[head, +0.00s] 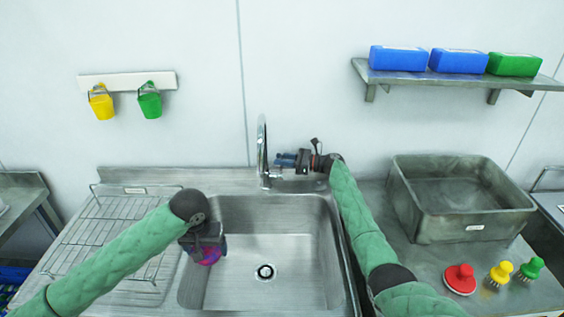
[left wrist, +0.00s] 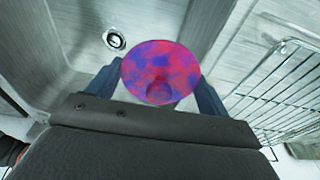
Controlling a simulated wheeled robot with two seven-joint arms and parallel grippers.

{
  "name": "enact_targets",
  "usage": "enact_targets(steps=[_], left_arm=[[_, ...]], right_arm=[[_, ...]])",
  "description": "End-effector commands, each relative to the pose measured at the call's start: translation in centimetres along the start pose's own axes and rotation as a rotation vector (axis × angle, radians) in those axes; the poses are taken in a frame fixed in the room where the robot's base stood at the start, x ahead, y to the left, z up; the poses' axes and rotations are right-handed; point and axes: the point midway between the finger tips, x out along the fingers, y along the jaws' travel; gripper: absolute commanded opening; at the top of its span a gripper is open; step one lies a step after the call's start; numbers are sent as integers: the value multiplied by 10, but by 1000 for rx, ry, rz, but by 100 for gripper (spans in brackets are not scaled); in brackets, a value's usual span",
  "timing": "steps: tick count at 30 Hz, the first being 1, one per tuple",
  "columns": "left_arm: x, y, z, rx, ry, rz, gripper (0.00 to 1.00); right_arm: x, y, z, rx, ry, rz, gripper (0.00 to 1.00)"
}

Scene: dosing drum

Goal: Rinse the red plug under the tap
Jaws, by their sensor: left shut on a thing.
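The red plug (left wrist: 160,72) is a round disc with a stubby handle, its face covered in blue and purple patches. My left gripper (left wrist: 160,92) is shut on it. In the head view the plug (head: 207,256) hangs below my left gripper (head: 205,240), over the left side of the sink basin (head: 290,290). The tap (head: 262,150) is a tall curved metal spout at the back of the sink; I see no water stream. My right gripper (head: 287,160) is at the tap's right side, close to its base. Whether it touches the lever is unclear.
A wire rack (head: 110,235) lies left of the basin. A grey tub (head: 460,220) stands on the right counter. Red (head: 460,278), yellow (head: 500,272) and green (head: 530,268) knobbed items sit in front of it. The drain (head: 265,272) is uncovered and the basin's middle is clear.

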Motion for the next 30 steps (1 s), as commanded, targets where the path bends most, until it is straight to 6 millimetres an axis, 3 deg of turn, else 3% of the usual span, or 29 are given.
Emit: enact_targets(steps=[10, 15, 23, 30], left_arm=[[1, 0, 0, 0, 0, 0, 58], [1, 0, 0, 0, 0, 0, 58], [3, 0, 0, 0, 0, 0, 58], [20, 0, 3, 0, 0, 0, 58]], right_arm=[[4, 0, 0, 0, 0, 0, 28], [3, 0, 0, 1, 0, -1, 0], [3, 1, -2, -6, -1, -1, 0], [2, 8, -7, -97, -21, -1, 0]])
